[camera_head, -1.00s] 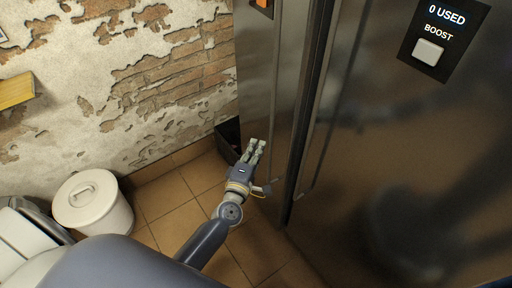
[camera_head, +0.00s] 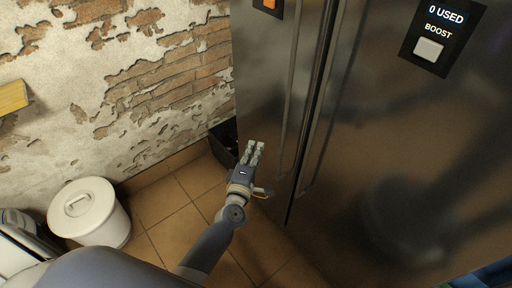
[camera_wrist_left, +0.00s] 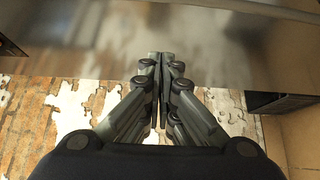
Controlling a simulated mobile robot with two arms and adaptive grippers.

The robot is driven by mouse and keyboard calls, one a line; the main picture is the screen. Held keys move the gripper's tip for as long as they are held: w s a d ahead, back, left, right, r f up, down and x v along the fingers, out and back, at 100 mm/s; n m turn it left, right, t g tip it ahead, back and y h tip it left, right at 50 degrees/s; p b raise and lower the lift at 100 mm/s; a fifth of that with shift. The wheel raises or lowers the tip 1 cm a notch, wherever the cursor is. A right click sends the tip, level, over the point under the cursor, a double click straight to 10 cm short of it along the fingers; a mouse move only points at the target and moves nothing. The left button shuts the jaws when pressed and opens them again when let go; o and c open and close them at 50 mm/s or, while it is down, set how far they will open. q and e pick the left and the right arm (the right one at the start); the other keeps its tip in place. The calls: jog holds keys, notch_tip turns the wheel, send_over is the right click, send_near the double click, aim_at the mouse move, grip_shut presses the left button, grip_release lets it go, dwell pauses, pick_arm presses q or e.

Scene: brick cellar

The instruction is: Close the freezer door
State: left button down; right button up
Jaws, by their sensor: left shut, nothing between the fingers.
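The freezer's left door (camera_head: 268,75) is a tall brushed-steel panel left of the right door (camera_head: 385,130). A dark seam runs between the two, with long vertical handle edges beside it. The left door looks close to flush with the right one; I cannot tell whether it is fully shut. My left gripper (camera_head: 254,150) is in front of the left door's lower part, fingers together and empty. In the left wrist view the shut fingertips (camera_wrist_left: 161,60) point at the blurred steel surface (camera_wrist_left: 130,45); contact cannot be told. My right gripper is not in view.
A white lidded bin (camera_head: 88,210) stands on the tiled floor at left. A dark box (camera_head: 224,140) sits by the wall beside the freezer. A panel with a BOOST button (camera_head: 429,49) is on the right door. Floor tiles (camera_head: 165,215) between bin and freezer are clear.

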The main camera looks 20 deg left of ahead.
pick_arm(q)
jog(key=s+d, duration=0.3)
jog(key=s, duration=0.5)
jog(key=s+d+f+m+g+h, duration=0.1)
jog(key=s+f+m+g, duration=0.25)
jog(key=f, duration=0.65)
jog(key=s+d+f+m+g+h, duration=0.15)
jog(key=s+f+m, duration=0.35)
jog(key=f, duration=0.5)
jog(key=s+f+m+g+h, duration=0.1)
jog(key=s+f+m+g, duration=0.3)
jog(key=f, duration=0.6)
jog(key=s+a+f+m+g, duration=0.2)
jog(key=s+f, duration=0.3)
jog(key=s, duration=0.4)
jog(key=s+a+f+m+g+y, duration=0.1)
jog(key=s+a+f+m+g, duration=0.2)
jog(key=s+f, duration=0.3)
jog(key=s+a+f+m+g+y, duration=0.1)
jog(key=s+a+f+m+g, duration=0.2)
jog(key=s, duration=1.1)
notch_tip(320, 180, down, 3)
jog(key=shift+s+a+r+m, duration=0.15)
jog(key=shift+s+a+m, duration=0.1)
jog(key=shift+a+m, duration=0.25)
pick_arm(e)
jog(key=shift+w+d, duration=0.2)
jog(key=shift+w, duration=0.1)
